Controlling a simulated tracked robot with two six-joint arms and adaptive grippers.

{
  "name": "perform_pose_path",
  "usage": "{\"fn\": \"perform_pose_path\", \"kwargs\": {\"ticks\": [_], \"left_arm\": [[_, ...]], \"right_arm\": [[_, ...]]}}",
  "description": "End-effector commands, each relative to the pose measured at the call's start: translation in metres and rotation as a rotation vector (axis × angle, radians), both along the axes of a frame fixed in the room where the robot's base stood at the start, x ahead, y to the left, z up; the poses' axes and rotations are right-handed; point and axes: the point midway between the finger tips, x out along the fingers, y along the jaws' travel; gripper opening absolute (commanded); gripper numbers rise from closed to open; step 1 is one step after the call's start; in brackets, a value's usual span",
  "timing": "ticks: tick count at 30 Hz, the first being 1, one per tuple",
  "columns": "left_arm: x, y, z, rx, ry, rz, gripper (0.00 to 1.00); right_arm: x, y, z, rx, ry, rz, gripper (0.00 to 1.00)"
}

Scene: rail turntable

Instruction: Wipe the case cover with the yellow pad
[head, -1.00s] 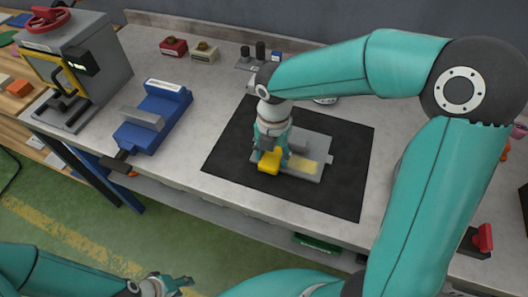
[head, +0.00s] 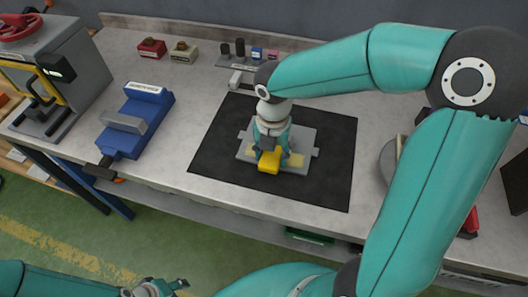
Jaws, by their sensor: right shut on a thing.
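The grey case cover (head: 306,139) lies flat on a black mat (head: 335,175) on the workbench. Yellowish patches show on its near left and near right parts. My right gripper (head: 270,156) points down over the middle of the cover and is shut on the yellow pad (head: 269,161). The pad is at the cover's near edge and seems to touch it, though the contact is hidden. The gripper hides the middle of the cover. My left gripper (head: 163,287) is low at the bottom edge, away from the bench; its fingers are small and unclear.
A blue vise (head: 147,110) stands left of the mat. A grey press with a red handwheel (head: 60,75) is at the far left. Small red (head: 152,47) and beige (head: 184,52) boxes stand at the back. The bench between vise and mat is clear.

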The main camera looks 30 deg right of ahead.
Motion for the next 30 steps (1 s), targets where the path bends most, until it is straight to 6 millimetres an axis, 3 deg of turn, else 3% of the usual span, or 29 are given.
{"fn": "perform_pose_path", "kwargs": {"ticks": [13, 30], "left_arm": [[0.0, 0.0, 0.0, 0.0, 0.0, 0.0, 0.4], [0.0, 0.0, 0.003, 0.0, 0.0, 0.0, 0.4]], "right_arm": [[-0.004, -0.003, -0.001, -0.002, 0.005, 0.0, 0.23], [-0.027, -0.022, 0.001, -0.001, 0.003, 0.001, 0.23]]}}
